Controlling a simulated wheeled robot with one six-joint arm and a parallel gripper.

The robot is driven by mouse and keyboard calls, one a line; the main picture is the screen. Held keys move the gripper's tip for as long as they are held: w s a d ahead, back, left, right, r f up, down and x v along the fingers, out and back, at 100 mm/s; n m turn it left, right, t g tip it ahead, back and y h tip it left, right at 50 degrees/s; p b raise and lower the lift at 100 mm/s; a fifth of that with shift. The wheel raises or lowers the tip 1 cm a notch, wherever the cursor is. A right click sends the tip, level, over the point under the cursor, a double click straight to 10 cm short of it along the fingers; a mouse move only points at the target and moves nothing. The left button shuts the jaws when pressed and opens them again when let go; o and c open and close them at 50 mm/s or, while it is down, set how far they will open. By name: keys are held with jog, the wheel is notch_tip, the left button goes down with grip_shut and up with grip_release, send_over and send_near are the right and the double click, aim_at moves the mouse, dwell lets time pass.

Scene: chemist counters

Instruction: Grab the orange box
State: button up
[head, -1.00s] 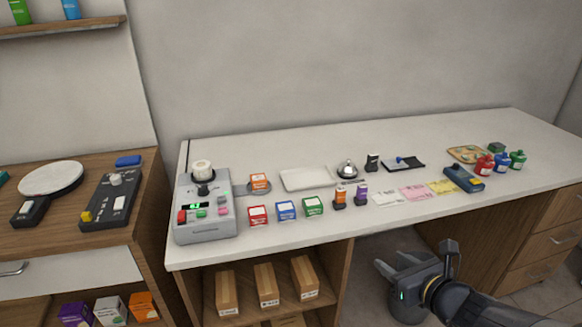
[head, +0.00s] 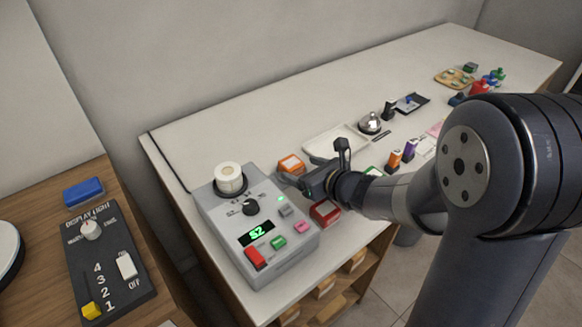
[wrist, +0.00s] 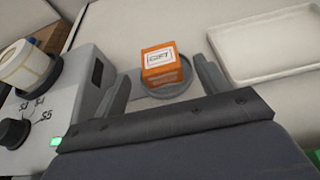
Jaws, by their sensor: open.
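In the wrist view the orange box (wrist: 163,65) shows a white label reading "GIFT" and sits on a round grey base. My gripper (head: 298,172) is open just in front of it. In the wrist view its two fingers (wrist: 166,87) stand apart, one on each side of the box and base, and nothing is held.
The grey machine (head: 235,215) with a paper roll stands close on the left. The white tray (head: 335,141) lies to the right. A red box (head: 325,212) stands in front, below my gripper. A bell (head: 371,123) is farther right. The counter behind is clear.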

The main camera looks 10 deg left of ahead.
aim_at(296, 167)
jog(key=x, duration=0.5)
jog(key=shift+c, duration=0.2)
jog(key=shift+d, duration=0.1)
jog(key=c, duration=1.1)
